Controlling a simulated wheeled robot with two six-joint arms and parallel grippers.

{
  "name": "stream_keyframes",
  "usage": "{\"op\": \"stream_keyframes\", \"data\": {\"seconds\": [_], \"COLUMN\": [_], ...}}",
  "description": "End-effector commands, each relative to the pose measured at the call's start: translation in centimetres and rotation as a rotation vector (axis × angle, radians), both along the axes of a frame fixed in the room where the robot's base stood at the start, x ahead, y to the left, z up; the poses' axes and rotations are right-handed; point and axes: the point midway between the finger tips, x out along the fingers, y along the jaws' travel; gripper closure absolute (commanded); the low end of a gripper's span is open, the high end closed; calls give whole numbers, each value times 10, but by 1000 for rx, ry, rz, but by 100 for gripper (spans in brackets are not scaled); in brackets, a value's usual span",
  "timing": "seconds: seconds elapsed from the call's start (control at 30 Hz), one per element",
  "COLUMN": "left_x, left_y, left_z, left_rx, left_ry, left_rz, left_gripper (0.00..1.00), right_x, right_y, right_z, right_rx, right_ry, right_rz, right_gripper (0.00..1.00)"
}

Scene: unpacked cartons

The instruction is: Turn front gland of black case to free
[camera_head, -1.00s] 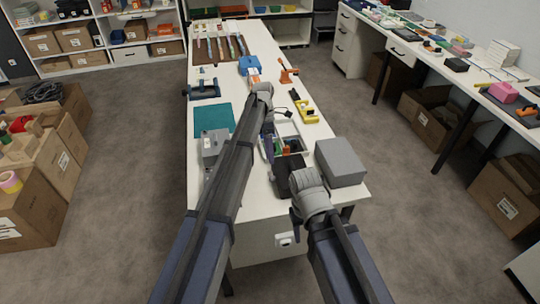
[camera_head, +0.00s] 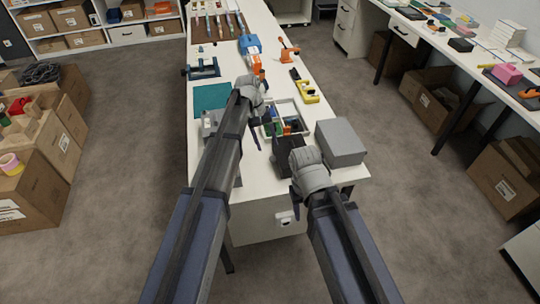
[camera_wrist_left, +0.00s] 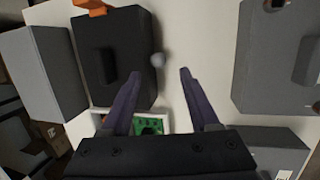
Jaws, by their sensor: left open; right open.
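The black case (camera_head: 289,158) sits on the white table; it fills the upper left of the left wrist view (camera_wrist_left: 118,75), with a raised block on its top. A small round grey knob (camera_wrist_left: 158,60) shows beside its edge. An orange part (camera_wrist_left: 92,6) shows at its end; I cannot tell whether either is the front gland. My left gripper (camera_wrist_left: 158,74) is open and empty, fingers above the table, one close to the case's edge. It also shows in the head view (camera_head: 256,143). My right gripper (camera_head: 296,193) is open at the case's near end, its fingers partly hidden.
A grey box (camera_head: 340,142) stands right of the black case. A grey case (camera_wrist_left: 278,55) lies on the other side, mostly hidden behind my left arm in the head view. A divided tray (camera_head: 301,116) with coloured parts lies behind. Bare table separates the two cases.

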Motion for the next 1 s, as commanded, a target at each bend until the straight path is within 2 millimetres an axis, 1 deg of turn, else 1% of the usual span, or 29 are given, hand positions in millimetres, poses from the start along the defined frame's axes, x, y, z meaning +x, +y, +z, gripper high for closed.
{"op": "stream_keyframes", "data": {"seconds": [0.03,0.2,0.4,0.5,0.6,0.7,0.8,1.0], "left_x": [-7,-15,-23,-26,-28,-29,-29,-29], "left_y": [1,4,7,9,10,11,11,11], "left_z": [1,3,6,8,10,12,12,12], "left_rx": [-22,-77,-89,-76,-59,-44,-34,-31], "left_ry": [-56,-254,-485,-581,-651,-698,-723,-733], "left_rz": [-106,-497,-949,-1142,-1294,-1399,-1457,-1481], "left_gripper": [38,38,38,38,38,38,38,38], "right_x": [0,0,0,0,0,0,0,0], "right_y": [0,0,0,0,0,0,0,0], "right_z": [1,2,4,4,5,5,5,4], "right_rx": [0,0,0,0,0,0,0,0], "right_ry": [0,0,0,0,0,0,0,0], "right_rz": [0,0,0,0,0,0,0,0], "right_gripper": [50,50,50,50,50,50,50,50]}}
